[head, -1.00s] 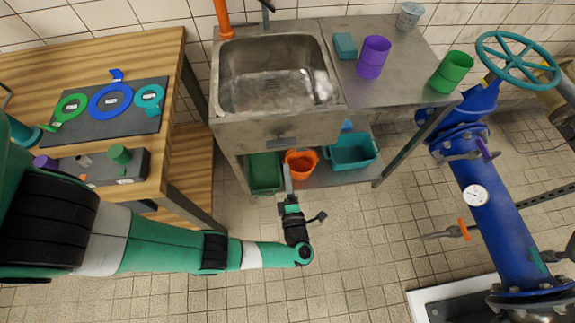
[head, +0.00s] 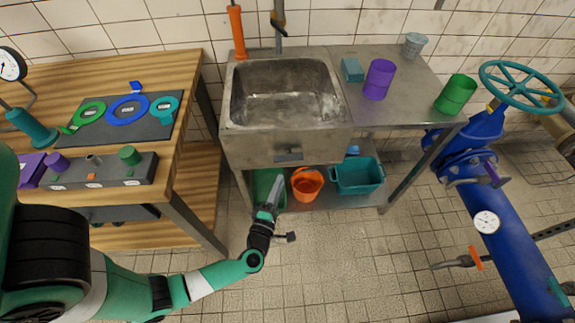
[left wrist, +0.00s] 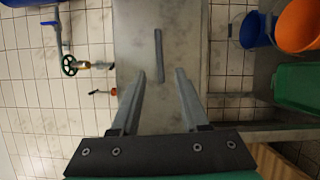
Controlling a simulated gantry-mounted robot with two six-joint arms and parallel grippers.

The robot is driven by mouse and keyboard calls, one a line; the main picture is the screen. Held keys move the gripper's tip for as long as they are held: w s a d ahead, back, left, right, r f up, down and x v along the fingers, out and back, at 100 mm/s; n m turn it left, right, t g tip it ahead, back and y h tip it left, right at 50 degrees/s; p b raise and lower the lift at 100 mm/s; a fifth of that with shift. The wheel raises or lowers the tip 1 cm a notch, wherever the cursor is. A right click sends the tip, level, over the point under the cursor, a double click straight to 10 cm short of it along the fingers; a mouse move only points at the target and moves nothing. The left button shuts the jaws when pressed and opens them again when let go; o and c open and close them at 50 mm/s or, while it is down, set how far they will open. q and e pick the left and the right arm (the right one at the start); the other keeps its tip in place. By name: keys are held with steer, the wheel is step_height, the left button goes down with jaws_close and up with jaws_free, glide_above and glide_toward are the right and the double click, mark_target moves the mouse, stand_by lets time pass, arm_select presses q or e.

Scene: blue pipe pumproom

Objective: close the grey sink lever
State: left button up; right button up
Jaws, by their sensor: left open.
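The grey lever (head: 288,155) is a short flat bar on the front panel of the steel sink (head: 240,148). It lies roughly level along the panel in the head view. In the left wrist view the grey lever (left wrist: 159,52) runs up and down the picture. My left gripper (head: 275,183) is just below and in front of the panel, pointing up at it. In the left wrist view my left gripper (left wrist: 160,74) is open, its fingers on either side of the lever's near end in the picture. Whether they touch it cannot be told. My right gripper is out of view.
An orange bucket (head: 306,185), a teal tub (head: 358,178) and a green tub (head: 266,186) stand on the shelf under the sink. A wooden workbench (head: 60,75) is at left, a blue pipe (head: 505,235) at right. The tiled floor (head: 345,265) in front is clear.

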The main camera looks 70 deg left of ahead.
mark_target(288, 161)
arm_select(q)
steer(key=b+x, duration=0.2)
steer(key=x, duration=0.7)
steer(key=shift+w+a, duration=0.1)
steer(key=shift+a, duration=0.05)
jaws_close()
